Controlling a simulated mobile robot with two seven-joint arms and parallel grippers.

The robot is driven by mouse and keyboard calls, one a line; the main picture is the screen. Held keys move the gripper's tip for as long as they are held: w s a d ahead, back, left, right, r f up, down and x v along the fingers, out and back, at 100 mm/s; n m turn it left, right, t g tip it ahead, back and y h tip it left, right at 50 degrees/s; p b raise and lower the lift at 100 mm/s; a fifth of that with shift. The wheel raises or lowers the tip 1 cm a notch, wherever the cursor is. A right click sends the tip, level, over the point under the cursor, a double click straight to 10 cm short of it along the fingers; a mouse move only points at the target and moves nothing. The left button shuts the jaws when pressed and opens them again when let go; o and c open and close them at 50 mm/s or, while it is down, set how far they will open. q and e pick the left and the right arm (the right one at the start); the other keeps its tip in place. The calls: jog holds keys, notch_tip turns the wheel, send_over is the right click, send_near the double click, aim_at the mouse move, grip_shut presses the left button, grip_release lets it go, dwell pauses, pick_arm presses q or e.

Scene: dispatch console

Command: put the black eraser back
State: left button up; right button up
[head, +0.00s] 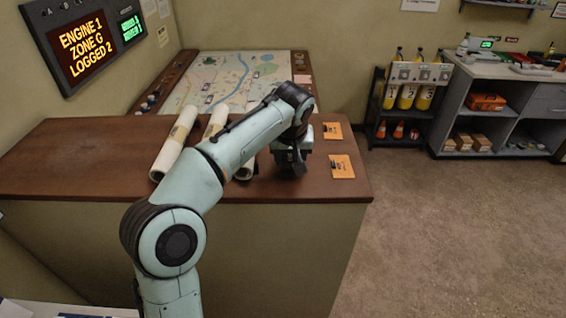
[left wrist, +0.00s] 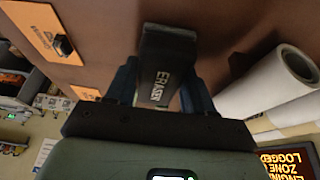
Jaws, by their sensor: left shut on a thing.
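The black eraser (left wrist: 167,62), with "ERASER" in pale letters on its side, is between the fingers of my left gripper (left wrist: 160,92) in the left wrist view. The gripper is shut on it. In the head view my left gripper (head: 291,168) is low over the brown counter (head: 85,160), between the paper rolls and the orange labels; the eraser is hard to tell from the dark gripper there. I cannot tell whether the eraser touches the counter. My right gripper is not in view.
White paper rolls (head: 172,150) lie left of the gripper. Orange labels (head: 342,167) lie to its right; one label (left wrist: 42,32) bears a small black object in the left wrist view. A map table (head: 215,75) is behind. The counter's left part is clear.

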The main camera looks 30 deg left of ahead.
pick_arm(q)
jog(key=shift+s+a+f, duration=0.1)
jog(key=shift+s+f, duration=0.25)
jog(key=shift+s, duration=0.25)
jog(key=shift+w, duration=0.45)
jog(key=shift+w+f, duration=0.2)
jog(key=shift+f, duration=0.05)
jog(key=o, duration=0.8)
jog(key=shift+o, duration=1)
jog(key=shift+s, duration=0.35)
jog(key=shift+w+r, duration=0.15)
jog(key=shift+r, duration=0.2)
jog(key=v, duration=1.1)
jog(key=shift+s+d+r, duration=0.2)
jog(key=shift+r, duration=0.1)
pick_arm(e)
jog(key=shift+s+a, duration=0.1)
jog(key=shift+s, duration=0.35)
